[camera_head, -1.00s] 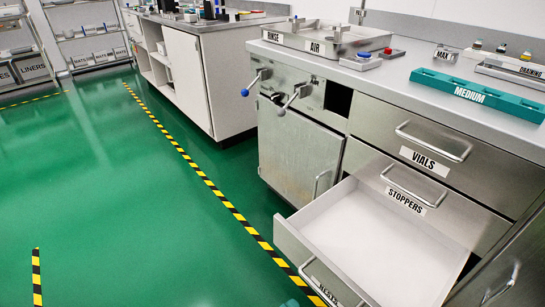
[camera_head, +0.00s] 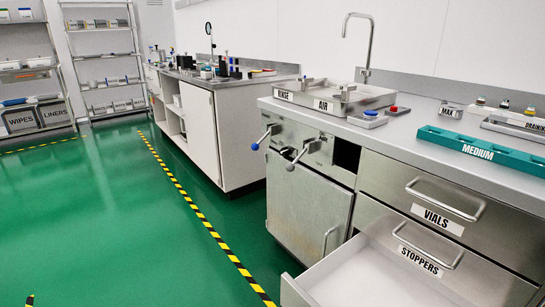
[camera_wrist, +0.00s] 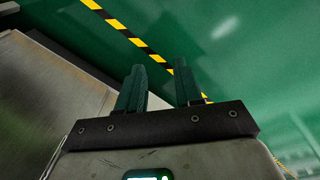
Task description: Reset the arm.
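My gripper (camera_wrist: 160,88) shows in the wrist view, with its two dark green fingers apart and nothing between them. It points over the green floor (camera_wrist: 240,50), and a yellow-black floor stripe (camera_wrist: 120,25) runs behind the fingers. A grey metal surface (camera_wrist: 50,100) lies to the left of the fingers, apart from them. My gripper and arm do not show in the head view.
The steel washer counter (camera_head: 310,200) stands at the right. Its STOPPERS drawer (camera_head: 375,280) is pulled out into the floor space. A white bench (camera_head: 215,140) and shelves (camera_head: 100,50) stand farther back. The green floor (camera_head: 110,220) at the left is clear.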

